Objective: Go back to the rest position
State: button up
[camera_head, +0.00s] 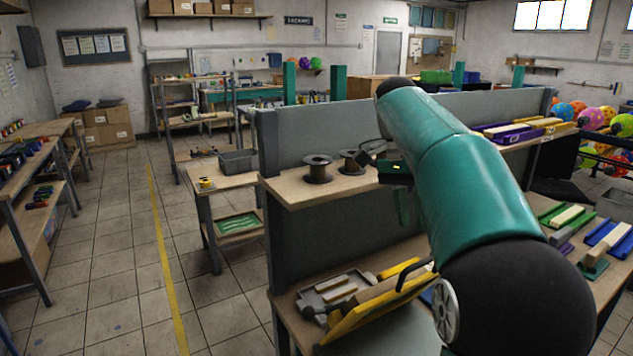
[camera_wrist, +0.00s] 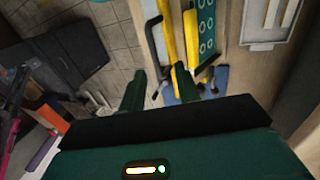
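My gripper (camera_head: 402,207) is at the end of my teal arm, in the middle of the head view. It points down beside the shelf with the spools, above the lower bench. In the wrist view my gripper (camera_wrist: 160,85) shows two dark green fingers set apart, with nothing seen held between them. A yellow tool part (camera_wrist: 167,40) and blue pieces lie below and beyond the fingertips. My upper arm hides part of the workbench in the head view.
Two dark spools (camera_head: 318,170) stand on the wooden shelf by the grey partition (camera_head: 335,130). The lower bench holds a yellow-edged board (camera_head: 375,308) and a grey tray (camera_head: 335,292). Open tiled floor (camera_head: 120,270) lies at the left.

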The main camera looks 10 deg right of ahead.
jog(key=s+a+f+n+t, duration=0.4)
jog(key=s+a+f+n, duration=0.2)
jog(key=s, duration=0.4)
jog(key=s+a+f+n+t+y, duration=0.1)
jog(key=s+a+f+n+t, duration=0.4)
jog(key=s+f+n, duration=0.3)
jog(key=shift+s+a+f, duration=0.5)
jog(key=shift+s+f, duration=0.25)
jog(key=shift+s, duration=0.1)
